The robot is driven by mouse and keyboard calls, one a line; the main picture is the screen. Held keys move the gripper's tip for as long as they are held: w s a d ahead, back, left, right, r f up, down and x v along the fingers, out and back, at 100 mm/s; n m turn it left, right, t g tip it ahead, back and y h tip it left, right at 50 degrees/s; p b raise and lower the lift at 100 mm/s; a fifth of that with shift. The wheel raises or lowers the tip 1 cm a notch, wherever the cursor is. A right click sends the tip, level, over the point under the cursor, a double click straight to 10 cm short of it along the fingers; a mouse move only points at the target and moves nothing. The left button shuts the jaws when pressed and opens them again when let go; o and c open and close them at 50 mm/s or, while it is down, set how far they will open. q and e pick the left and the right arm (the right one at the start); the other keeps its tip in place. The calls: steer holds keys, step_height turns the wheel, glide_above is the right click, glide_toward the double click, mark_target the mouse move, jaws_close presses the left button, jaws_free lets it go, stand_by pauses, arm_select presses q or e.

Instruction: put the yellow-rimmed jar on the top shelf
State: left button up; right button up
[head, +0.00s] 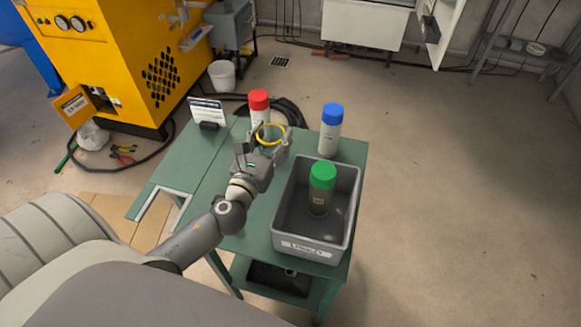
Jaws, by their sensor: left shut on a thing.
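The yellow-rimmed jar (270,134) is in the head view at the back of the green cart (185,171), in front of the red-capped bottle (259,103). Its yellow rim shows as a ring; the gripper hides much of its body. My left gripper (268,139) is shut on the jar, with a finger on either side. I cannot tell whether the jar touches the cart top. The cart has a top surface and a lower shelf (240,268). My right gripper is not in view.
A blue-capped bottle (330,130) stands at the cart's back right. A grey bin (348,205) at the right front holds a green-capped jar (321,188). A sign (207,111) stands at the back left. The cart top's left side is mostly clear.

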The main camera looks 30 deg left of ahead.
mark_target(276, 140)
arm_select(q)
step_height(276, 140, down, 3)
steer(key=shift+w+f+b, duration=0.1)
steer(key=shift+w+b, duration=0.05)
steer(key=shift+b, duration=0.65)
steer(key=f, duration=0.1)
steer(key=f+b, duration=0.2)
steer(key=f, duration=0.1)
steer(key=shift+s, duration=0.3)
step_height(276, 140, down, 3)
steer(key=shift+r+b, duration=0.2)
steer(key=shift+b, duration=0.6)
steer(key=shift+f, duration=0.1)
steer(key=o, duration=0.6)
steer(key=shift+o, duration=0.7)
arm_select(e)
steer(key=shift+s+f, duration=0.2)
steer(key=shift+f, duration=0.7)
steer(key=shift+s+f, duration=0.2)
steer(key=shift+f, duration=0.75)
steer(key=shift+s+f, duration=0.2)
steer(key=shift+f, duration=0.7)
